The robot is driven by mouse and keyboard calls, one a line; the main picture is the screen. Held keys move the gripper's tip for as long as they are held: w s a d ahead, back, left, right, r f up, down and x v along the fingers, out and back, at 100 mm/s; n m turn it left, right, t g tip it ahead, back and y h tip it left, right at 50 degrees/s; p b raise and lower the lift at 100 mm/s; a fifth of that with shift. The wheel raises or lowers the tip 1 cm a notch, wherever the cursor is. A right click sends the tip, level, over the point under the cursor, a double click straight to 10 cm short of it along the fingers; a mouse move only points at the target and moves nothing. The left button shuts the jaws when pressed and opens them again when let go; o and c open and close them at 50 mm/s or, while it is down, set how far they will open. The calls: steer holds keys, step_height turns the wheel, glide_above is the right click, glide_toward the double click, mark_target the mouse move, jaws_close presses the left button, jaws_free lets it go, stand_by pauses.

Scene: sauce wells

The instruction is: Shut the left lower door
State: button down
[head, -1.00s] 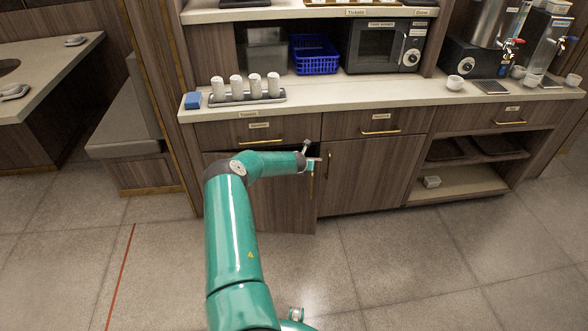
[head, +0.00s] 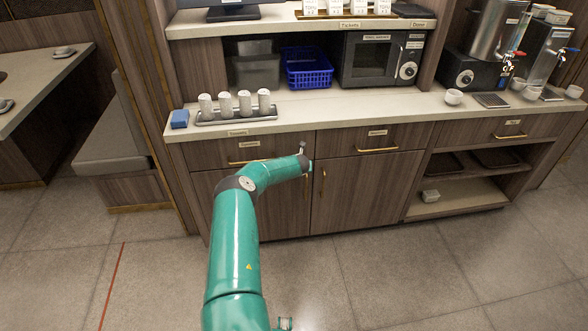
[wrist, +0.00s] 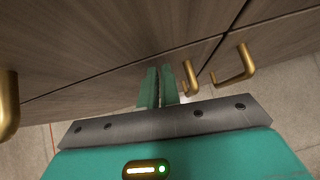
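The left lower door (head: 284,208) is a brown wood-grain panel below the left drawer in the head view. It looks level with the cabinet front, though my arm covers much of it. Its upright brass handle (head: 309,186) is near its right edge. My gripper (head: 308,165) is at the upper right corner of this door. In the wrist view, the two green fingers (wrist: 159,86) are together with only a thin dark line between them, holding nothing visible. A brass handle (wrist: 189,77) is just right of them. I cannot tell whether the fingers touch the door.
The right lower door (head: 365,193) is shut, with its own brass handle (head: 322,184). Drawers with brass handles are above both doors. Open shelves (head: 460,190) are farther right. The counter (head: 350,115) carries cups and a microwave (head: 382,60). The floor in front is clear.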

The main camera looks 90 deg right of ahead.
steer(key=shift+w+d+r, duration=0.25)
steer(key=shift+d+r, duration=0.05)
steer(key=shift+d, duration=0.1)
steer(key=shift+s+a+f, duration=0.1)
steer(key=shift+a+f, duration=0.1)
steer(key=shift+f, duration=0.05)
